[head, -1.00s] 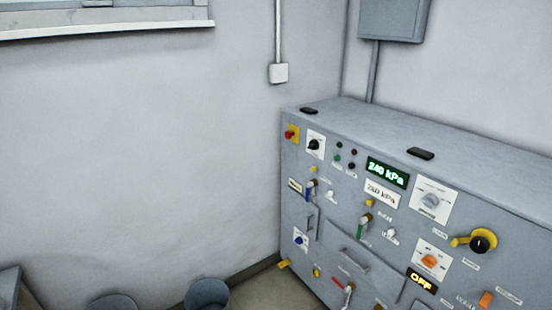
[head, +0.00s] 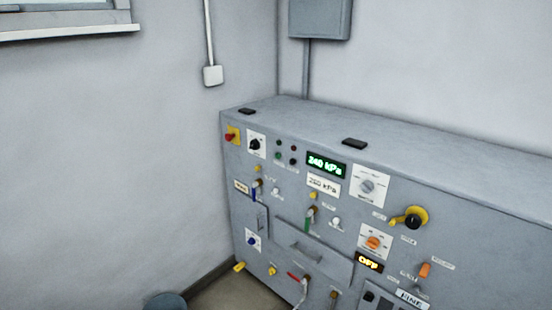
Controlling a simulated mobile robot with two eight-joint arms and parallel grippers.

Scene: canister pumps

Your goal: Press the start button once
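A grey control cabinet (head: 330,125) stands against the back wall, its front covered with controls. No label reading "start" is legible. A small dark green round control (head: 278,155) sits among several small green and red round ones near the upper left; I cannot tell whether these are buttons or lamps. A red button on a yellow plate (head: 231,136) is at the top left corner. A green display (head: 326,164) reads 240 kPa, and a lower yellow display (head: 369,262) appears to read OFF. Neither of my grippers is in view.
The front also carries a black knob on a yellow part (head: 412,219), an orange knob (head: 374,242), several levers and a drawer-like panel with a handle (head: 309,252). A grey bin (head: 166,301) stands at the bottom. Bare floor (head: 235,292) lies before the cabinet.

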